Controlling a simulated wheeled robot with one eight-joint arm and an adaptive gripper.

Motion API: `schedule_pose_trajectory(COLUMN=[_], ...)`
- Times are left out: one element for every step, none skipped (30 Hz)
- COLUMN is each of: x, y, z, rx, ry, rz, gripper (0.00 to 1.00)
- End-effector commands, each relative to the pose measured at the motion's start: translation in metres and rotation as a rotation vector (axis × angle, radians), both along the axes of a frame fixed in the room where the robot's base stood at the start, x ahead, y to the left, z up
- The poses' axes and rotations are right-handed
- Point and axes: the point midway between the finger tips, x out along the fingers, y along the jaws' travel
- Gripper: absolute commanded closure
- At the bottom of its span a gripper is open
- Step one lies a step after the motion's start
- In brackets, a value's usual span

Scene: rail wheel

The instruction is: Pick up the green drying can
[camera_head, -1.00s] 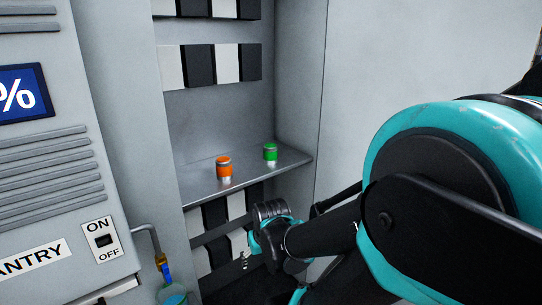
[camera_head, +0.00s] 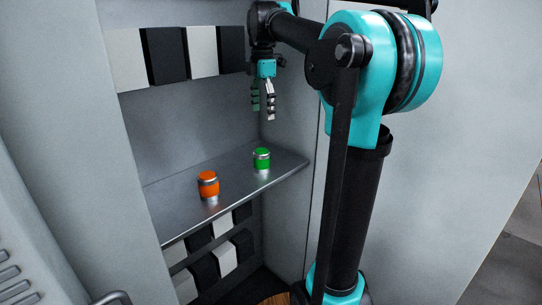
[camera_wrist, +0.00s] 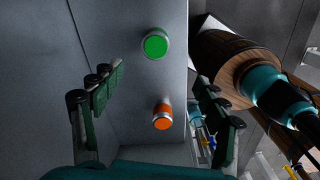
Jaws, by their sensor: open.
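The green can (camera_head: 262,160) stands upright on a grey metal shelf (camera_head: 233,180), near its right end. An orange can (camera_head: 208,185) stands to its left on the same shelf. My gripper (camera_head: 263,112) is open, pointing down, above the green can with a clear gap between them. In the wrist view the green can (camera_wrist: 155,44) shows from above, beyond my spread fingers (camera_wrist: 158,98), in the upper middle. The orange can (camera_wrist: 162,117) is below it in that picture, between the fingers. Nothing is held.
The shelf sits in a recess with a side wall (camera_head: 290,130) close to its right end. Black and white panels (camera_head: 200,50) line the back above and below the shelf. In the wrist view, a brown round-topped object (camera_wrist: 235,65) lies off to the right of the shelf.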

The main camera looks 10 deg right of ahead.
Motion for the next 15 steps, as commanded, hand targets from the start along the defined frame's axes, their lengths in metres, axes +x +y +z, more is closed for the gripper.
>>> schedule_pose_trajectory(x=[0.001,0.001,0.001,0.001,0.001,0.001,0.001,0.001,0.001,0.001,0.001,0.001,0.001,0.001,0.001], y=[0.001,0.001,0.001,0.001,0.001,0.001,0.001,0.001,0.001,0.001,0.001,0.001,0.001,0.001,0.001], z=[0.004,0.005,0.003,0.001,-0.003,-0.01,-0.015,-0.021,-0.029,-0.035,-0.042,-0.05,-0.055,-0.062,-0.069], rx=[0.0,-0.001,-0.001,-0.001,-0.001,-0.001,-0.001,-0.001,-0.001,-0.001,-0.001,-0.001,0.0,0.0,0.0], ry=[0.004,0.006,0.008,0.008,0.008,0.008,0.008,0.008,0.008,0.008,0.008,0.008,0.007,0.007,0.007], rz=[0.024,0.033,0.042,0.045,0.046,0.045,0.045,0.044,0.044,0.044,0.044,0.043,0.043,0.043,0.043], gripper=[0.26,0.26,0.26,0.26,0.26,0.26,0.26,0.26,0.26,0.26,0.26,0.26,0.26,0.26,0.26])
